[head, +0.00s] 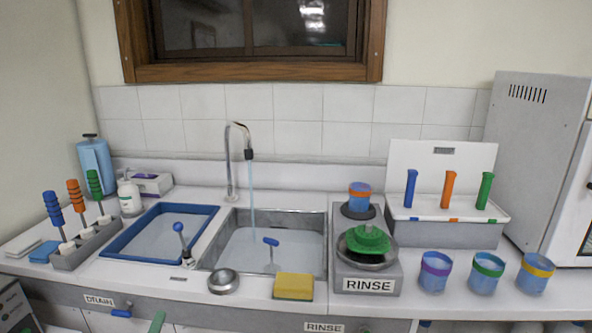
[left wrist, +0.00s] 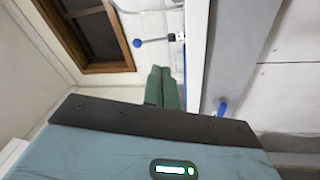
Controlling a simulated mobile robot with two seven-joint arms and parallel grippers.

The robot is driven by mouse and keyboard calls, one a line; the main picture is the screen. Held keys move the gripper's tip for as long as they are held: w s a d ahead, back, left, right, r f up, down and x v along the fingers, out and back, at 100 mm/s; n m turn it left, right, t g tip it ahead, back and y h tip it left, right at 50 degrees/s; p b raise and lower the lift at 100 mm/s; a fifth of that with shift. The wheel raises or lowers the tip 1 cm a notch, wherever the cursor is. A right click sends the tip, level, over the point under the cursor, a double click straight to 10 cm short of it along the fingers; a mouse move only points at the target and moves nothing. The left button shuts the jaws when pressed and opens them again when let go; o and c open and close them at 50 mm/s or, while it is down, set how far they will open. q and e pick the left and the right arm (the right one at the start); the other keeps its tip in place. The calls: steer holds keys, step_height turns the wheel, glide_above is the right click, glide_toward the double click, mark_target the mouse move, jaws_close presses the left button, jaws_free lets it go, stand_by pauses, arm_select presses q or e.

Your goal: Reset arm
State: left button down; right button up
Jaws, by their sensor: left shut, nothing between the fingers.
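My left gripper (head: 157,322) shows at the bottom edge of the head view as a small green tip, low in front of the counter and near the DRAIN label (head: 99,300). In the left wrist view its two green fingers (left wrist: 163,88) lie together, shut and empty. It holds nothing and stands apart from the counter objects. My right gripper is in neither view.
The counter holds a blue-rimmed basin (head: 160,240), a sink (head: 268,250) with running tap (head: 236,160), a yellow sponge (head: 293,287) and a RINSE unit (head: 367,280). Several cups stand at the right. A blue handle (head: 121,313) sits on the counter front near my left gripper.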

arm_select(q)
steer(key=s+d+f+m+g+h+p, duration=0.1)
steer(key=s+d+f+m+g, duration=0.25)
steer(key=s+f, duration=0.4)
steer(key=s+d+f+m+g+h, duration=0.1)
steer(key=s+d+f+m+g, duration=0.1)
steer(key=s+f+m, duration=0.45)
steer(key=s+d+f+m+g+p, duration=0.1)
steer(key=s+d+f+m+g, duration=0.1)
steer(key=s, duration=0.9)
steer(key=s+d+f+m+g+p, duration=0.1)
steer(key=s+f+m+g, duration=0.2)
steer(key=s, duration=0.9)
step_height(320, 180, down, 3)
steer(key=shift+d+f+m+g, duration=0.2)
steer(key=shift+d+m+g, duration=0.2)
steer(key=shift+m, duration=0.1)
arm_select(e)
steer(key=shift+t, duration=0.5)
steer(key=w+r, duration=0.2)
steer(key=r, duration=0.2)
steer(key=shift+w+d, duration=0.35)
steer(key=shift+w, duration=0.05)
arm_select(q)
steer(key=shift+w, duration=0.15)
